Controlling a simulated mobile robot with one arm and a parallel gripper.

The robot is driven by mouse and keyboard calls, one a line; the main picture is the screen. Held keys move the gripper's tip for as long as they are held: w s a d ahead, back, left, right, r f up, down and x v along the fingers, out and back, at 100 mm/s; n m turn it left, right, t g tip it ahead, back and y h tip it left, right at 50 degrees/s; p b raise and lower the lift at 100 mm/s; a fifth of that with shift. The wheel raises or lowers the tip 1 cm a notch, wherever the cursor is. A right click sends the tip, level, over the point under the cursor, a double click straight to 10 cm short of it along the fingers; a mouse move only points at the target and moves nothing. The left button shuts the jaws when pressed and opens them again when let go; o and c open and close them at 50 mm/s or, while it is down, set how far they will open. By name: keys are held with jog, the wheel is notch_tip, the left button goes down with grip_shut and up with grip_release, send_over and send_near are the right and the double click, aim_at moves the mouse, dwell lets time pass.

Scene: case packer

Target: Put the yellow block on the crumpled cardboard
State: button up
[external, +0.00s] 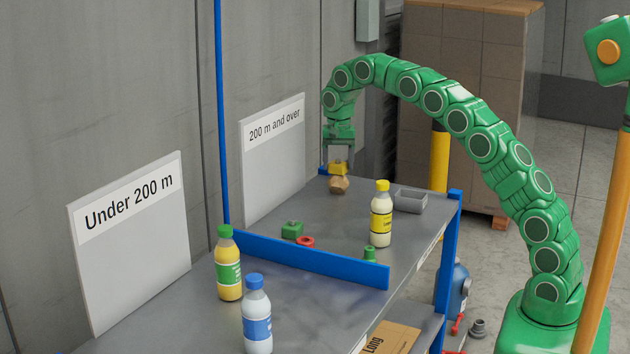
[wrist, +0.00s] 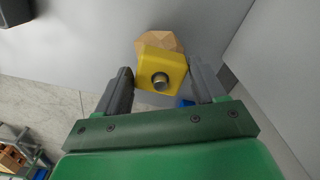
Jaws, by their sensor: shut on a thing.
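The yellow block (external: 338,167) is between the fingers of my gripper (external: 338,158), at the far end of the grey table. My gripper is shut on it. In the wrist view the yellow block (wrist: 174,66) shows a round metal stud on its face, between the two dark fingers (wrist: 160,88). The crumpled cardboard (external: 340,186) is a small brown faceted lump on the table directly below the block. It also shows in the wrist view (wrist: 158,42), partly hidden behind the block. Block and cardboard look very close; I cannot tell whether they touch.
A grey tray (external: 411,201) and a yellow-capped bottle (external: 381,222) stand right of the cardboard. Sign panels line the wall side.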

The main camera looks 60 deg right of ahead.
jog(key=o, duration=1.1)
jog(key=shift+f, duration=0.1)
jog(key=shift+r, duration=3.9)
